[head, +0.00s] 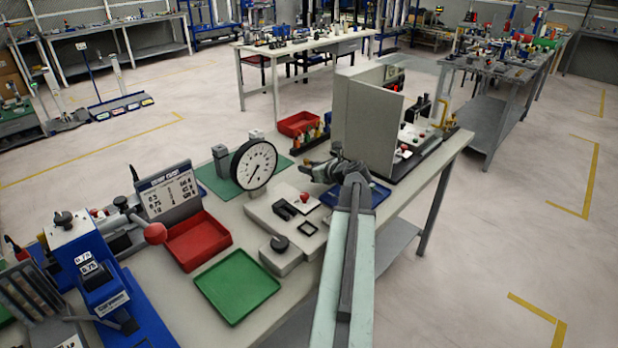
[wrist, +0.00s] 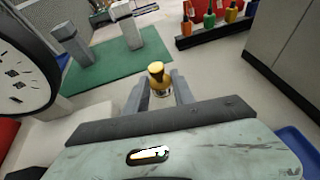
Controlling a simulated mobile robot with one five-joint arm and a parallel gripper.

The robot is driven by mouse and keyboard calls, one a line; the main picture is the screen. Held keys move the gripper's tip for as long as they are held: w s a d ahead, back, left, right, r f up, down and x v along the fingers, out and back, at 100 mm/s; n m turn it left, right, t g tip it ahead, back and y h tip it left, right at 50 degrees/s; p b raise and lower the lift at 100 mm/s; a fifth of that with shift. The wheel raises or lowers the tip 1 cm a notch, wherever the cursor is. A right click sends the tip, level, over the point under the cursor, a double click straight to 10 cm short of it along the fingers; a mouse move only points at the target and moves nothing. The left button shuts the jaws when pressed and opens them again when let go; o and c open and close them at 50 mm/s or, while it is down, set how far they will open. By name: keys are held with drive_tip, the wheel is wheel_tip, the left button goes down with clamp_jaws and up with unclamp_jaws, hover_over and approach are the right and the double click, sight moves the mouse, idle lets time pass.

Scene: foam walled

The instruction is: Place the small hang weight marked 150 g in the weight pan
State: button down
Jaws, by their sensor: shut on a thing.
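My gripper (wrist: 158,88) is shut on a small brass-yellow piece with a dark band (wrist: 156,72), which stands upright between the two grey fingers. I take it for the hang weight; no 150 g marking is readable. In the head view my gripper (head: 326,171) is above the bench, right of the round dial gauge (head: 253,165), and the held piece cannot be made out there. The dial (wrist: 20,75) is at the left edge of the wrist view. I cannot tell which thing is the weight pan.
A green mat (wrist: 112,64) with grey upright blocks (wrist: 70,42) lies beyond my gripper. A rack of coloured handles (wrist: 210,18) and a grey cabinet (head: 365,115) stand near. A blue tray (head: 376,196) lies beneath my arm. Red (head: 197,241) and green (head: 237,286) trays lie nearer.

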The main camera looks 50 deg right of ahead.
sight(309, 182)
drive_tip(key=shift+f+b, duration=2)
drive_tip(key=shift+r+p, duration=0.25)
drive_tip(key=shift+p, duration=0.05)
drive_tip(key=shift+f, duration=0.2)
drive_tip(key=c, duration=1.1)
unclamp_jaws()
drive_tip(key=shift+o, duration=0.2)
drive_tip(key=shift+r, duration=0.15)
drive_tip(key=shift+s+a+r, duration=0.1)
drive_tip(key=shift+s+r, duration=0.05)
drive_tip(key=shift+r, duration=0.1)
drive_tip(key=p+v, duration=0.4)
drive_tip(key=v, duration=0.6)
drive_tip(key=shift+s+a+r, duration=0.1)
drive_tip(key=shift+s+r, duration=0.15)
drive_tip(key=shift+s+p, duration=0.3)
drive_tip(key=shift+s, duration=0.1)
